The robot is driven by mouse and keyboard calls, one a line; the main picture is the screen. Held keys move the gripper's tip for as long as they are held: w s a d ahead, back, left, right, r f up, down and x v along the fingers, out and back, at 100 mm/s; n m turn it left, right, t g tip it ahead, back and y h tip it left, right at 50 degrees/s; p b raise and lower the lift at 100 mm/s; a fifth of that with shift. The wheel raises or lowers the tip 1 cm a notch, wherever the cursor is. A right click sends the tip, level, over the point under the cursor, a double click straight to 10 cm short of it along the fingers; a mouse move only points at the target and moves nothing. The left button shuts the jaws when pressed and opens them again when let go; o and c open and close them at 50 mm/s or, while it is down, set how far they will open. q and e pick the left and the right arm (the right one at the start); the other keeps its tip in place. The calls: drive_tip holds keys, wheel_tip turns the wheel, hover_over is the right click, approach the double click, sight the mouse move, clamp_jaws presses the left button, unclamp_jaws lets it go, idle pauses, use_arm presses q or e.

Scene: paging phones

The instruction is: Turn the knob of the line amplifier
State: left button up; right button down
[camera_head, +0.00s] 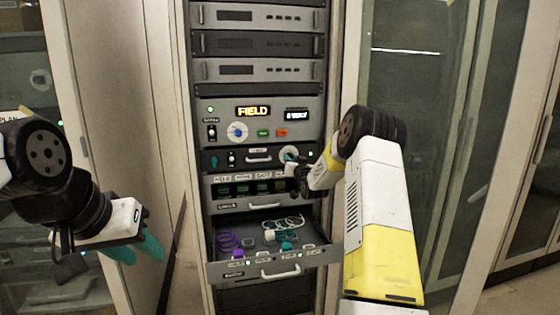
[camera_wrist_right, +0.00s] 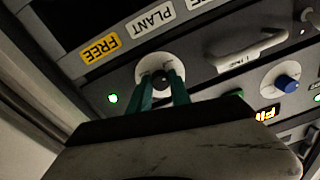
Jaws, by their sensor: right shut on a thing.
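In the right wrist view the knob (camera_wrist_right: 161,79) is dark, on a round white dial (camera_wrist_right: 150,64). My right gripper (camera_wrist_right: 164,92) has its teal fingers on both sides of the knob and is shut on it; it also shows in the head view (camera_head: 291,158). My left gripper (camera_head: 134,252) hangs at the left, fingers apart, empty.
Above is a unit with a blue knob (camera_head: 237,131) and a lit FIELD display (camera_head: 253,111). Below, an open drawer (camera_head: 285,268) holds purple, white and teal cords. Glass-door cabinets flank the rack.

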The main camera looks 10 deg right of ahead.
drive_tip(key=shift+f+n, duration=0.1)
drive_tip(key=shift+n, duration=1.1)
drive_tip(key=c, duration=1.2)
unclamp_jaws()
drive_tip(key=s, duration=0.7)
drive_tip(key=shift+s+d+f, duration=0.2)
drive_tip(key=shift+s+d, duration=0.1)
drive_tip(key=shift+s, duration=0.1)
